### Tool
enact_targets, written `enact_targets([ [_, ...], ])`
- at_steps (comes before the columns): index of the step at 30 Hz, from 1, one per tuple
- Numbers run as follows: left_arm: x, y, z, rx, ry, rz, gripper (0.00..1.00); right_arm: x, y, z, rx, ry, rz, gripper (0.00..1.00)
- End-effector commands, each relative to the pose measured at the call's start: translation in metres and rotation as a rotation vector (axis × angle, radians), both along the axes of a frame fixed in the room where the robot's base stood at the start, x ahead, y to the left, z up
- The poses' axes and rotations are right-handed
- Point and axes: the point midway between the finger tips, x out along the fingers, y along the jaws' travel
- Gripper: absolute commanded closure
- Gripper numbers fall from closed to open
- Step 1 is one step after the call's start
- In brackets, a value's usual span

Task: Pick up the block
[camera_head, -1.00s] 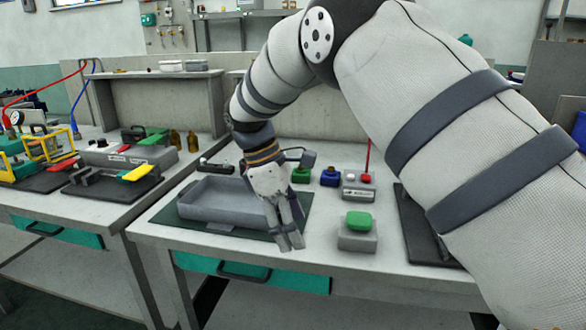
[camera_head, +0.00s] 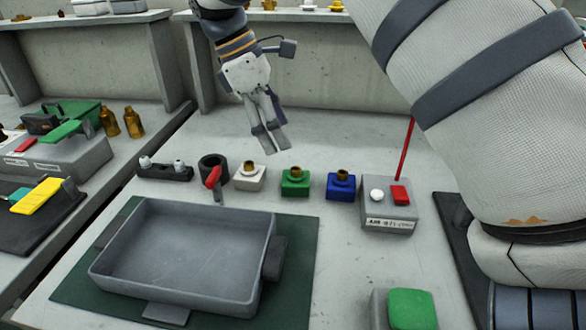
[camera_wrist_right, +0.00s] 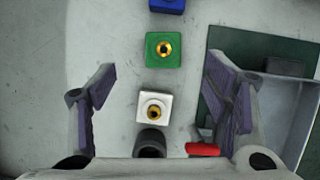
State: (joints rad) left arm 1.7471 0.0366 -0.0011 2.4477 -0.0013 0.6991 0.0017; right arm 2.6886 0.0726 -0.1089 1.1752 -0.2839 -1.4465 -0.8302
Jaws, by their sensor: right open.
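Three small blocks with brass tops stand in a row on the table: a white block (camera_head: 250,177), a green block (camera_head: 295,182) and a blue block (camera_head: 341,186). My right gripper (camera_head: 272,142) is open and empty, pointing down above the table, just behind the white and green blocks in the head view. In the right wrist view its fingers (camera_wrist_right: 160,75) are spread wide, with the white block (camera_wrist_right: 153,106) and green block (camera_wrist_right: 163,50) showing between them. The blue block (camera_wrist_right: 167,5) is cut by the top edge there. My left gripper is not in view.
A grey tray (camera_head: 150,283) lies on a dark green mat (camera_head: 298,260) in front of the blocks. A grey box (camera_head: 388,215) with a red button stands right.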

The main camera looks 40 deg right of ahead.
Motion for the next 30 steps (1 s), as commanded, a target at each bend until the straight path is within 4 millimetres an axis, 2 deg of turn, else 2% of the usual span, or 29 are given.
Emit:
enact_targets([
  [3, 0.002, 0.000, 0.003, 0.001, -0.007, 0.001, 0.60, -0.009, -0.007, -0.025, 0.002, 0.003, -0.002, 0.30],
  [10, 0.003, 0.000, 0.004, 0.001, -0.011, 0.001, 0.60, -0.017, -0.015, -0.058, 0.001, 0.003, -0.001, 0.30],
  [15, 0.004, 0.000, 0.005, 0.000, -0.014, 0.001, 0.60, -0.022, -0.020, -0.091, 0.001, 0.004, -0.002, 0.30],
  [19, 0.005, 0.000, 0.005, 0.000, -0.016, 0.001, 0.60, -0.025, -0.023, -0.102, 0.001, 0.000, -0.001, 0.30],
  [25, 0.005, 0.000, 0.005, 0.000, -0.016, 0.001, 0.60, -0.025, -0.023, -0.103, 0.001, -0.002, -0.001, 0.30],
  [30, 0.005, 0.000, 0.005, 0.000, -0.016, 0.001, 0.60, -0.025, -0.023, -0.103, 0.001, -0.002, -0.001, 0.69],
])
